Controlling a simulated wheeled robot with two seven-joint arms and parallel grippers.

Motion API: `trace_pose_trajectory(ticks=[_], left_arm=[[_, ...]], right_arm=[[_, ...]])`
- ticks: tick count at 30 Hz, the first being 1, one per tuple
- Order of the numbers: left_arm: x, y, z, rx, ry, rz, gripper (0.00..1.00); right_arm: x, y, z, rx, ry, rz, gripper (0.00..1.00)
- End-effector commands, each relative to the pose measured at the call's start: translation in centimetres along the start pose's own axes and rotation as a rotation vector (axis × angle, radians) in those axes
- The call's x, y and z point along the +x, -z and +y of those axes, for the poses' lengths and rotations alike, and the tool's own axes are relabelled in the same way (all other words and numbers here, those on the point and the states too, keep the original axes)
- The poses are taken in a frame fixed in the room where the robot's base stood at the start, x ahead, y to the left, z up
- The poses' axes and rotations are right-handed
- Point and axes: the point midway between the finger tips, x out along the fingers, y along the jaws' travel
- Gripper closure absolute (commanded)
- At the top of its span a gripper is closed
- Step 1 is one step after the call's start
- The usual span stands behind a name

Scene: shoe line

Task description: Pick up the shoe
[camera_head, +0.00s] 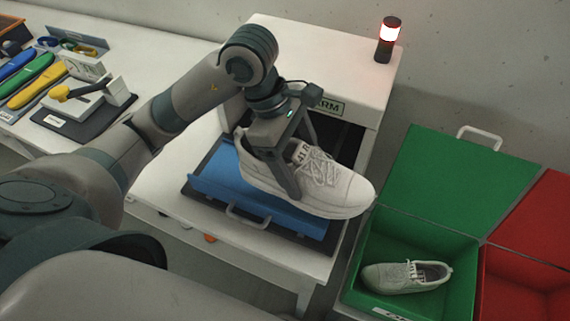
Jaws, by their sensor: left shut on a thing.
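A white lace-up shoe (340,192) is over the blue tray (212,180) at the mouth of the white machine, its toe pointing right. My left gripper (293,185) comes down on it from above. One finger shows against the shoe's near side, and the gripper is shut on the shoe. The shoe's toe reaches past the tray's right edge. I cannot tell whether its sole is clear of the tray. My right gripper is not in view.
A second white shoe (405,276) lies in the open green bin (462,245) at lower right, beside a red bin (522,275). A lit red-and-white signal lamp (388,40) stands on the machine (340,60). Coloured tools (35,75) lie on the table at left.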

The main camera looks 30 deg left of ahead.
Motion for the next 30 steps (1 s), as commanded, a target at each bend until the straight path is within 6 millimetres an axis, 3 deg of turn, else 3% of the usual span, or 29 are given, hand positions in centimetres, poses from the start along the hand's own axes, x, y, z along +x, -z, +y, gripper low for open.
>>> trace_pose_trajectory(ticks=[6, 12, 30], left_arm=[[-0.5, -3.5, -0.9, 0.006, -0.004, -0.001, 0.64], [-0.9, -5.4, -1.4, 0.003, -0.002, -0.001, 0.64], [-1.1, -6.0, -1.6, -0.001, -0.001, 0.001, 0.64]], right_arm=[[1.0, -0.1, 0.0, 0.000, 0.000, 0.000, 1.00], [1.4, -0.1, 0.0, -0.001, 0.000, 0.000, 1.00], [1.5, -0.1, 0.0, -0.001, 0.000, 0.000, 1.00]])
